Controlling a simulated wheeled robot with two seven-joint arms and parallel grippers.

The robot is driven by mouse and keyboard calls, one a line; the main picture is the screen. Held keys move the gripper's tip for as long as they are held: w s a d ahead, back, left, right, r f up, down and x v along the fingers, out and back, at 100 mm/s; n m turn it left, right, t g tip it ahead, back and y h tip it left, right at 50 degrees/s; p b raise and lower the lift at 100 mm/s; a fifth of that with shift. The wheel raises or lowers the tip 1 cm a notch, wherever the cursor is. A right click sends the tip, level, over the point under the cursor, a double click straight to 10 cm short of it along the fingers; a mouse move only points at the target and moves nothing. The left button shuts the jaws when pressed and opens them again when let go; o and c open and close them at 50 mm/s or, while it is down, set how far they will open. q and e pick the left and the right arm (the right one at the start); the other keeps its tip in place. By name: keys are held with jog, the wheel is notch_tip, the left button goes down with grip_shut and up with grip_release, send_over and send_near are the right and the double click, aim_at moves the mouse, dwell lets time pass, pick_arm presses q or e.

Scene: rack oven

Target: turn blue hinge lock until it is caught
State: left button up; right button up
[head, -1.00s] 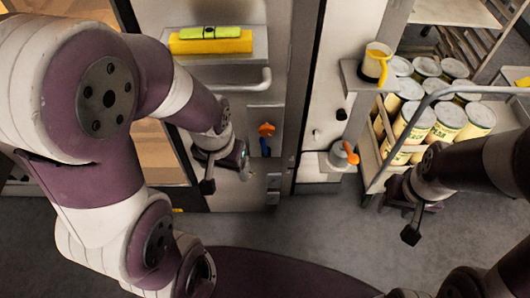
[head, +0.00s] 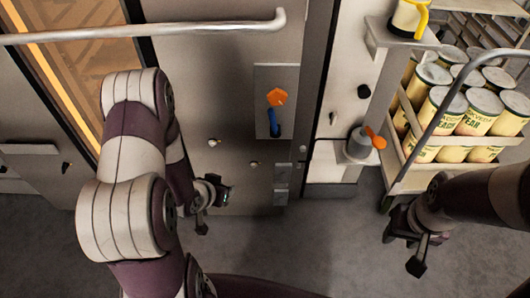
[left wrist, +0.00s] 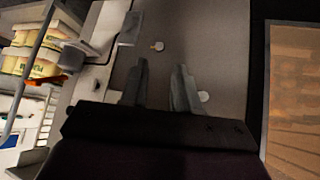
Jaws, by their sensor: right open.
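The blue hinge lock (head: 273,122) is a small blue lever on a grey plate on the oven front. It hangs roughly upright below an orange knob (head: 277,97). My left gripper (head: 215,190) is below and to the left of the lock, apart from it. In the left wrist view the two fingers (left wrist: 163,82) stand apart with nothing between them, facing the grey panel; I cannot make out the blue lock there. My right gripper (head: 416,252) is open and empty over the floor at the right, far from the lock.
A long bar handle (head: 190,28) crosses the oven front above. Small knobs (head: 214,142) stick out of the panel. At the right are a grey pot with an orange handle (head: 360,143), a yellow-handled jug (head: 407,18) and a cart with several cans (head: 440,108). Floor in front is clear.

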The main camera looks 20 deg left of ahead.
pick_arm(q)
jog(key=w+d+r+t+h, duration=0.1)
jog(key=w+d+t+h, duration=0.1)
jog(key=t, duration=0.2)
jog(key=m+t+h, duration=0.1)
jog(key=t+h, duration=0.1)
jog(key=t, duration=0.3)
send_near(271, 121)
jog(key=b+x, duration=0.1)
jog(key=x, duration=0.7)
jog(key=shift+w, duration=0.3)
grip_shut()
pick_arm(e)
jog(key=f, duration=0.2)
jog(key=shift+s+f, duration=0.25)
jog(key=shift+f, duration=0.1)
